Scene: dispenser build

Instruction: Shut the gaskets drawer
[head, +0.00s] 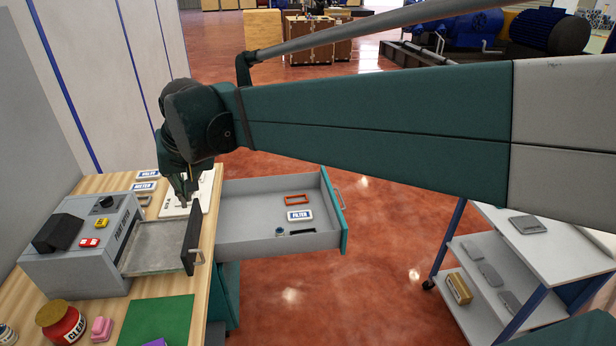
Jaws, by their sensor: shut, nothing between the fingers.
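A large drawer (262,242) with grey inside and a teal front stands pulled out to the right of the wooden bench. Its handle (340,198) is at the far right end. It holds a red-orange frame (297,199), a box marked FILTER (299,215) and small dark pieces (297,232). A smaller tray-like drawer (158,246) with a dark front stands out of the grey machine on the bench. I see no readable gaskets label on either. My gripper (186,204) is shut and empty over the white board, left of the large drawer, partly hidden by its own wrist.
The white board (201,190) lies on the bench (165,309) near small labelled boxes (143,187). The grey machine (75,262), a red jar (60,322) and a green mat (158,321) are nearer. A shelved cart (575,237) stands right; open floor lies between.

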